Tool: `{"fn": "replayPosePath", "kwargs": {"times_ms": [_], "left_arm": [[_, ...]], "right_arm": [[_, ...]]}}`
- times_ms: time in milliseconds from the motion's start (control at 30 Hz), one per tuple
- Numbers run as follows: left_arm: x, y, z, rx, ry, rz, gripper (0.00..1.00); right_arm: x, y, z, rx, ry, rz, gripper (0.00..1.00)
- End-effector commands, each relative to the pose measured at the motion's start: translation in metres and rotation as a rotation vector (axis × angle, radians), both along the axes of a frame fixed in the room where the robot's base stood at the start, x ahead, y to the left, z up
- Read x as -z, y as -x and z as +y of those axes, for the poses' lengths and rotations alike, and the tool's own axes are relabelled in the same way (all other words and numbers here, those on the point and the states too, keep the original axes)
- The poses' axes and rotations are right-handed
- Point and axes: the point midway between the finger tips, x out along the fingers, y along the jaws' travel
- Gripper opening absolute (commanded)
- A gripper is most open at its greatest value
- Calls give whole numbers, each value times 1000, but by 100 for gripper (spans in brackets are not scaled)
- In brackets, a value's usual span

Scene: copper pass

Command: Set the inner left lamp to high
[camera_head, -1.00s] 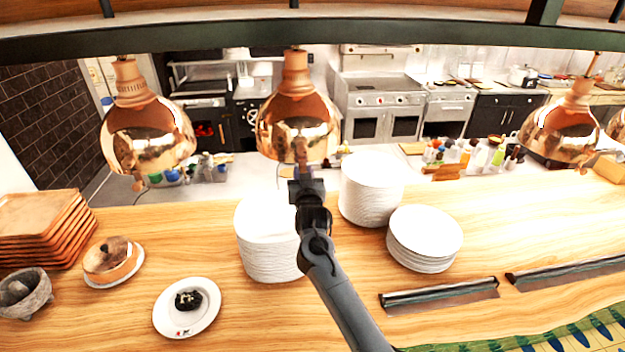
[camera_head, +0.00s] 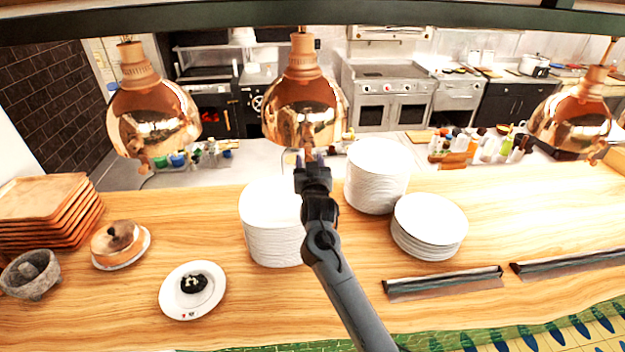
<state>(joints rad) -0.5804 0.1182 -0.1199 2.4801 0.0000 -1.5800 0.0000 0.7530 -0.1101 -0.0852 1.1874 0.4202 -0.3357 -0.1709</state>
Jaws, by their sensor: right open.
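The inner left lamp (camera_head: 303,103) is a shiny copper heat lamp hanging over the counter, left of centre in the head view. My right gripper (camera_head: 310,158) is open and empty. It points up at the lamp's lower front rim, with its fingertips overlapping the rim in the picture. I cannot tell whether they touch it. A small copper piece at the rim is mostly hidden by the fingers, and its setting cannot be read. My left gripper is not in view.
Another copper lamp (camera_head: 152,115) hangs to the left and one (camera_head: 571,118) to the right. White plate stacks (camera_head: 273,235) (camera_head: 376,178) (camera_head: 428,228) stand below and beside my right arm. The wooden counter's front right holds dark metal strips (camera_head: 442,284).

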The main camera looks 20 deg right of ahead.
Motion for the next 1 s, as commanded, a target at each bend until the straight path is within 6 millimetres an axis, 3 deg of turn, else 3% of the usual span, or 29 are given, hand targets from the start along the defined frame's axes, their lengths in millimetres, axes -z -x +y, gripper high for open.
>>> {"fn": "replayPosePath", "kwargs": {"times_ms": [500,733,1000], "left_arm": [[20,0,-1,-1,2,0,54],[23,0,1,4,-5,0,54],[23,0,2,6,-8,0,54]], "right_arm": [[1,69,18,0,-1,-2,50],[0,83,21,1,-1,-2,50],[-1,84,22,0,-1,-1,50]]}}
